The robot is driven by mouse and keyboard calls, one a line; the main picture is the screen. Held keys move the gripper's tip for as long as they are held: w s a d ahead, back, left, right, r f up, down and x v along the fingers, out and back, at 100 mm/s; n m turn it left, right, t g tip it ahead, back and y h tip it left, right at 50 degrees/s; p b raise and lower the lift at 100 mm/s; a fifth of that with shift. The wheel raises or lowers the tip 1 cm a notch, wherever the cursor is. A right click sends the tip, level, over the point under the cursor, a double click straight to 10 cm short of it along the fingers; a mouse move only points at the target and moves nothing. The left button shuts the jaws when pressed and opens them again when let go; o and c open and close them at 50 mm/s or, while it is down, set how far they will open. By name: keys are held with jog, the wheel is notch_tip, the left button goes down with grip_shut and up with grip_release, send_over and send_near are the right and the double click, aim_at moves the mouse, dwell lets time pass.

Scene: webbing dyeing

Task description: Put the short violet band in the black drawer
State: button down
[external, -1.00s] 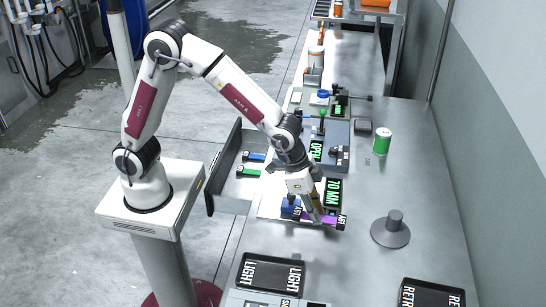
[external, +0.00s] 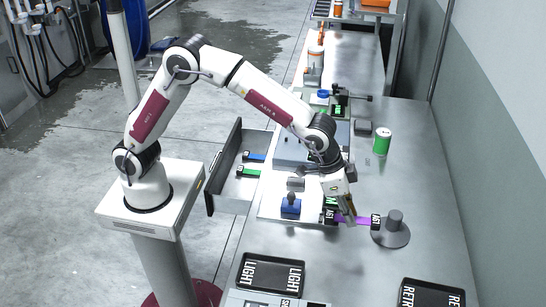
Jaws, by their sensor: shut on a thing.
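The violet band (external: 362,221) has black tags with white letters at its ends. My gripper (external: 349,217) is shut on it and holds it over the bench, right of the white plate, with its right tag close to the grey post in the picture. The height of the band above the bench is hard to tell. The drawer (external: 212,188) with a dark front stands pulled out on the left side of the bench. A blue band (external: 254,157) and a green band (external: 247,171) lie in it.
A grey post on a round base (external: 392,234) stands right of the gripper. A blue block (external: 291,207) sits on the white plate (external: 270,205). A black LIGHT tray (external: 272,287) lies at the front, another black tray (external: 430,294) front right. A green can (external: 382,142) stands farther back.

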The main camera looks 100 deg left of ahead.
send_over(348, 246)
jog(key=s, duration=0.1)
jog(key=shift+s+f, duration=0.2)
jog(key=shift+f, duration=2.9)
jog(key=shift+f, duration=0.1)
jog(key=shift+f, duration=1.8)
jog(key=shift+f, duration=0.15)
jog(key=c, duration=1.8)
grip_release()
jog(key=shift+c, duration=0.2)
